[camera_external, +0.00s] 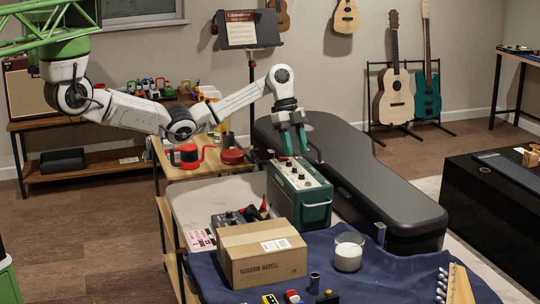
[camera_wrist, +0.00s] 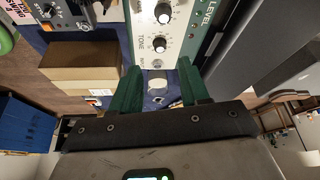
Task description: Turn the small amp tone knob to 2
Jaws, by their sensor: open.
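The small green amp (camera_external: 300,195) stands on the workbench with its light control panel facing up. In the wrist view, the tone knob (camera_wrist: 159,44) is black with a light top, beside the word TONE. Another knob (camera_wrist: 163,14) lies above it and a jack sits below it. My gripper (camera_external: 294,148) points down over the amp's top panel. In the wrist view its two green fingers (camera_wrist: 160,74) are apart, below the tone knob in the picture, with nothing held between them. Whether the fingertips touch the panel, and the knob's exact setting, I cannot tell.
A cardboard box (camera_external: 262,253) and a white candle (camera_external: 349,252) stand in front of the amp on a blue cloth (camera_external: 405,265). Pedal gear (camera_external: 235,217) sits to the left. A black guitar case (camera_external: 365,180) lies close on the right.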

